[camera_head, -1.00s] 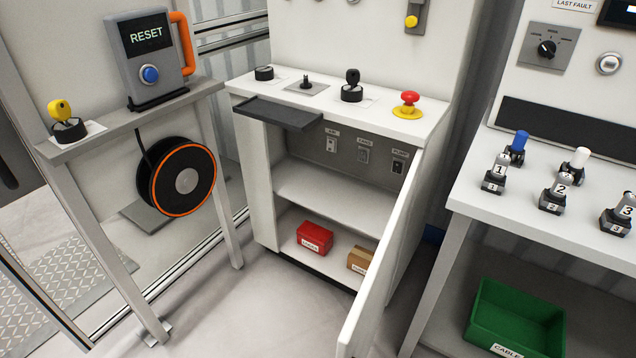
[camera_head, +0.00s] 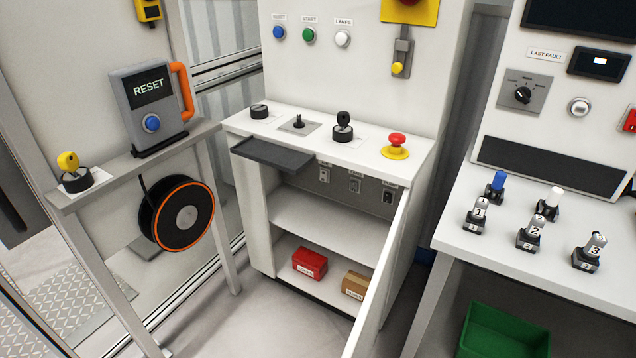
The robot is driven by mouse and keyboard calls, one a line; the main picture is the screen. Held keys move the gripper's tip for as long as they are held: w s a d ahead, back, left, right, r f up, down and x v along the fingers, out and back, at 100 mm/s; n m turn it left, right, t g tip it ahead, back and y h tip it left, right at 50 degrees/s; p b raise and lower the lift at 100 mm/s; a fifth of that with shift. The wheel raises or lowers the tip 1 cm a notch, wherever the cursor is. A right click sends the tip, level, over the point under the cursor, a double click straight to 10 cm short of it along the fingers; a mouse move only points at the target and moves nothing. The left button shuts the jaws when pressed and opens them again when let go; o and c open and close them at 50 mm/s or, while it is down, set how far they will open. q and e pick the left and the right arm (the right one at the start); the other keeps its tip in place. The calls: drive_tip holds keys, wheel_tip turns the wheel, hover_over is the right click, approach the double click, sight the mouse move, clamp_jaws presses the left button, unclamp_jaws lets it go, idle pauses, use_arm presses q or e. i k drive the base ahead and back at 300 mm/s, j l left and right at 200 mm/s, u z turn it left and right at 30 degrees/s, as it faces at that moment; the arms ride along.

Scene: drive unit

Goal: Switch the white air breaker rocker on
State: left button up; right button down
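Three small breaker rockers sit in a row on the grey back panel inside the open cabinet (camera_head: 250,215), under its worktop. The leftmost, the air breaker (camera_head: 324,174), is a small pale rocker on a plate; its label is partly covered by the worktop edge. The middle breaker (camera_head: 355,184) is grey and the right breaker (camera_head: 388,196) is darker. The rockers are too small to tell whether each is on or off. Neither of my grippers is in view.
The cabinet's open door (camera_head: 385,275) stands out to the right front. A dark drawer shelf (camera_head: 272,153) sticks out under the worktop at left. A red box (camera_head: 309,264) and a brown box (camera_head: 355,284) sit low inside. A red mushroom button (camera_head: 397,140) stands on top.

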sight(323, 176)
drive_tip(key=j+u, duration=0.1)
drive_tip(key=j, duration=0.35)
drive_tip(key=i+j, duration=0.15)
drive_tip(key=j, duration=0.35)
drive_tip(key=j+u, duration=0.15)
drive_tip(key=j, duration=0.3)
drive_tip(key=i+u, duration=0.2)
drive_tip(key=i, duration=0.35)
drive_tip(key=i+l+u, duration=0.15)
drive_tip(key=i, duration=0.35)
drive_tip(key=i+l+u, duration=0.1)
drive_tip(key=i+l, duration=0.3)
drive_tip(key=l, duration=0.15)
